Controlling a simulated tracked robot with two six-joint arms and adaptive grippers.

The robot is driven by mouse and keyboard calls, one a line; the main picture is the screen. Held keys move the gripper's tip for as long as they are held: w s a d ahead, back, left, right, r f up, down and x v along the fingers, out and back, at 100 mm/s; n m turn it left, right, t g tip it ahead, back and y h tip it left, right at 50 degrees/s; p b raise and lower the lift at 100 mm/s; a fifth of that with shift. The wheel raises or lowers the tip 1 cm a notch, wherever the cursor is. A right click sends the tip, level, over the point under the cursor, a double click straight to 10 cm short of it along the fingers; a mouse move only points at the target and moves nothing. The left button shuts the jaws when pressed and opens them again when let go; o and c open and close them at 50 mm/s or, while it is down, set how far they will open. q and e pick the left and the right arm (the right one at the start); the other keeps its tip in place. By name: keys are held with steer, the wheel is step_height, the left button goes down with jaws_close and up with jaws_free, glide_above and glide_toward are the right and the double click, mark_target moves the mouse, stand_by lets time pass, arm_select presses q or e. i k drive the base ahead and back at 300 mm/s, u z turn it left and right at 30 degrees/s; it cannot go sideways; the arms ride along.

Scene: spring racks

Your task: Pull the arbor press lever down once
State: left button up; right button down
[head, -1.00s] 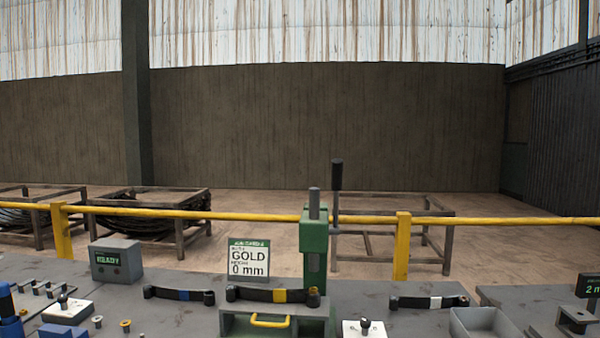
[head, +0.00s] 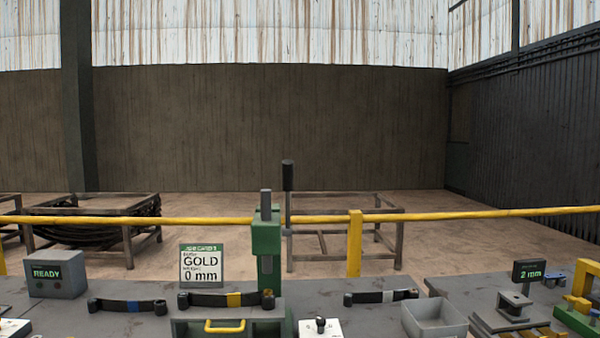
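The arbor press (head: 266,238) is a green upright body with a grey ram on top, standing at the back of the bench near the middle of the head view. Its lever (head: 288,205) stands upright just right of the press, with a black grip at the top. A dark leaf spring with a gold band (head: 233,299) lies on the grey stand in front of the press. Neither of my grippers shows in the view.
A sign (head: 202,265) reads GOLD 0 mm. A grey box (head: 57,274) reads READY. Leaf springs with blue (head: 131,306) and white (head: 386,296) bands lie either side. A grey bin (head: 434,321) stands at front right. A yellow rail (head: 420,216) runs behind the bench.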

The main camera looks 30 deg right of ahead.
mark_target(288, 164)
steer(key=z, duration=0.15)
steer(key=k, duration=1.15)
steer(key=z, duration=0.35)
steer(key=i, duration=1)
steer(key=u, duration=0.05)
